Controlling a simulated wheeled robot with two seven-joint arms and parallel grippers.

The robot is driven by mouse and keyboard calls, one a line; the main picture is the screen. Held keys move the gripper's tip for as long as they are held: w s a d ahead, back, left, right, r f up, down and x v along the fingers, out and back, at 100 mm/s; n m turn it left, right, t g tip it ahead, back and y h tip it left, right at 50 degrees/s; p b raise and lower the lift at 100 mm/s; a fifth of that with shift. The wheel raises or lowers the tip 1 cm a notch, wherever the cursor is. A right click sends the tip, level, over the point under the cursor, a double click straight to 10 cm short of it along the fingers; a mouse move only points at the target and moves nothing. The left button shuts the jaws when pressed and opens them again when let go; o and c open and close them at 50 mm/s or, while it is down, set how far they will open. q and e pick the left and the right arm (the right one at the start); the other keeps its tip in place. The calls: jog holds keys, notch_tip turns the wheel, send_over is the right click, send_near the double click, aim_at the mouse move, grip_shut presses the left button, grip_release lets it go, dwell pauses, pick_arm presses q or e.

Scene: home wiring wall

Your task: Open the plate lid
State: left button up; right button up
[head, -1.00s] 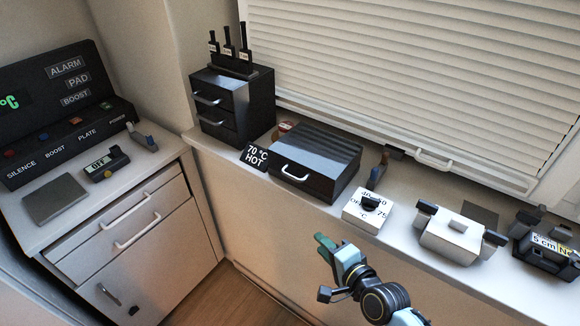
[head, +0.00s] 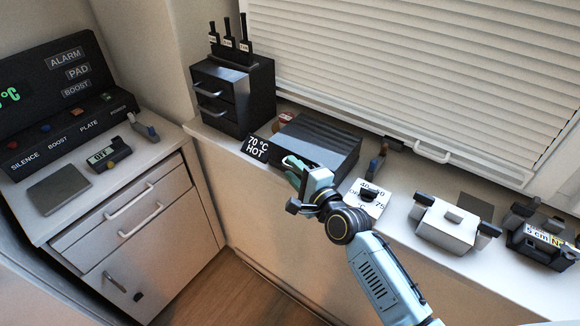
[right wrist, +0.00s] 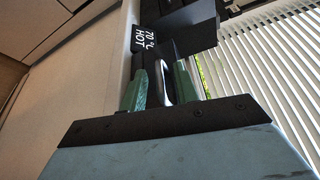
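The plate (head: 318,138) is a black box with a ridged lid, shut, on the white sill. A small sign (head: 257,147) reading "70 °C HOT" stands at its left. My right gripper (head: 290,168) is at the front of the plate. In the right wrist view its green fingers are apart, with the pale lid handle (right wrist: 163,82) showing between them. I cannot tell whether either finger touches the handle. The gripper and wrist hide part of the plate's front in the head view. My left gripper is not in view.
A black drawer unit (head: 232,98) with upright tools stands left of the plate. A white dial box (head: 367,198) is close to its right, near my wrist. A white pot-like box (head: 446,226) stands further right. Window blinds (head: 420,70) are behind. A control panel (head: 70,120) is at left.

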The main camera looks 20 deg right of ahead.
jog(key=shift+x, duration=1.05)
jog(key=shift+s, duration=0.1)
grip_shut()
jog(key=shift+f, duration=0.1)
